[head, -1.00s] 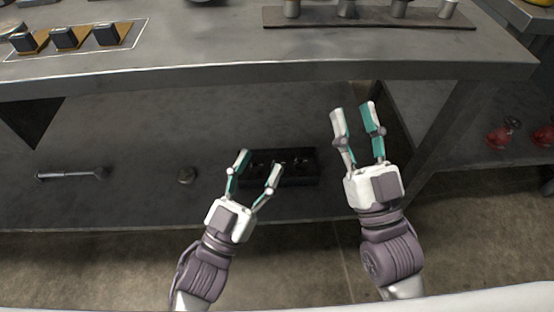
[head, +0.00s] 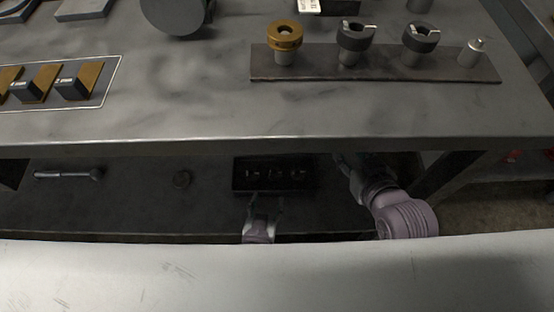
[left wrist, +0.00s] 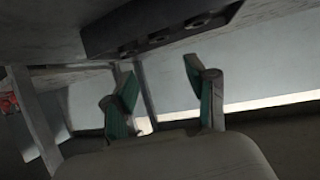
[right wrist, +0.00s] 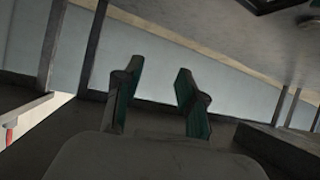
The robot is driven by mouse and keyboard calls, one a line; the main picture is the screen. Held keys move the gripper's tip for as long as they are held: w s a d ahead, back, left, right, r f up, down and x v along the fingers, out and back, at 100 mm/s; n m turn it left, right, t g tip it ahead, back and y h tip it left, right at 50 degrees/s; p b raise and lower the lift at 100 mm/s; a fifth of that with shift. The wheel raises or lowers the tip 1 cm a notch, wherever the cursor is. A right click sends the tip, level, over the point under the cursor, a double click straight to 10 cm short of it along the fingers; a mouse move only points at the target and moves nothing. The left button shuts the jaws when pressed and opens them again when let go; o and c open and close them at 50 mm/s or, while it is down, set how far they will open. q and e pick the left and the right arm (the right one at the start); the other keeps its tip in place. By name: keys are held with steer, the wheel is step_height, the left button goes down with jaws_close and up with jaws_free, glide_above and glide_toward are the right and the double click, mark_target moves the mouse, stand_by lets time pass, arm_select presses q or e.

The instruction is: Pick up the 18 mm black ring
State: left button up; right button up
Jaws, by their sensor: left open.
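Two black rings with slotted tops, one in the middle (head: 357,36) and one to its right (head: 421,38), sit on posts of a dark strip (head: 310,72) on the tabletop. I cannot tell which is 18 mm. My left gripper (head: 265,203) is below the tabletop, in front of a black block on the lower shelf. It is open and empty, and its fingers show apart in the left wrist view (left wrist: 158,72). My right gripper (head: 345,163) is also low, partly hidden by the tabletop edge. Its fingers stand apart and empty in the right wrist view (right wrist: 153,77).
A bronze ring (head: 285,36) and a bare metal post (head: 472,52) share the strip. The black block (head: 275,185) has several recesses. The tabletop's front middle is clear.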

arm_select(q)
glide_toward(275, 170)
steer(key=shift+w+d+f+b, duration=0.15)
steer(key=shift+w+b, duration=0.1)
steer(key=shift+w, duration=0.2)
steer(key=shift+w+d+f+b, duration=0.1)
steer(key=shift+w+d+b, duration=0.1)
steer(key=shift+w, duration=0.25)
steer(key=x, duration=0.2)
steer(key=b+x, duration=0.1)
steer(key=x, duration=0.2)
steer(key=shift+a+f, duration=0.15)
steer(key=shift+f, duration=0.2)
steer(key=shift+w+f, duration=0.1)
steer(key=shift+w, duration=0.15)
steer(key=c, duration=0.8)
arm_select(e)
step_height(275, 170, up, 9)
steer(key=w+a+t+y, duration=0.2)
steer(key=w+t, duration=0.1)
steer(key=t, duration=0.2)
steer(key=shift+a+t, duration=0.15)
steer(key=shift+t, duration=0.25)
